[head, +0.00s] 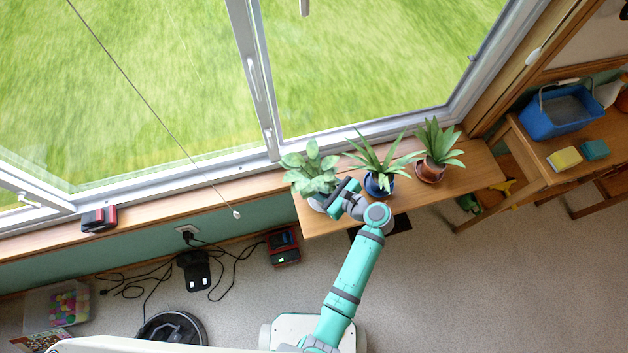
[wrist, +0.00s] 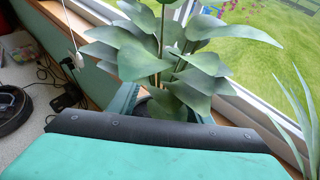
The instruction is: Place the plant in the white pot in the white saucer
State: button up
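The broad-leaved plant (head: 312,170) stands at the left end of the wooden shelf under the window. Its pale pot (head: 317,203) shows only in part below the leaves. My gripper (head: 334,201) is at this pot, reaching in from the right. In the wrist view the plant's leaves (wrist: 165,50) fill the middle, and the teal fingers of my gripper (wrist: 165,108) show on both sides of the pot's top. The contact between fingers and pot is hidden by my gripper's body. I cannot make out a white saucer in either view.
On the shelf (head: 455,190), a spiky plant in a blue pot (head: 379,184) stands close to my gripper, with a plant in a terracotta pot (head: 430,170) further right. The window (head: 270,150) borders the shelf behind. A blue basket (head: 560,112) stands on a table at right.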

jog(key=shift+r, duration=0.1)
jog(key=shift+s+d+r, duration=0.1)
jog(key=shift+d, duration=0.05)
jog(key=v, duration=1.1)
jog(key=shift+s+d+r, duration=0.2)
jog(key=shift+s, duration=0.05)
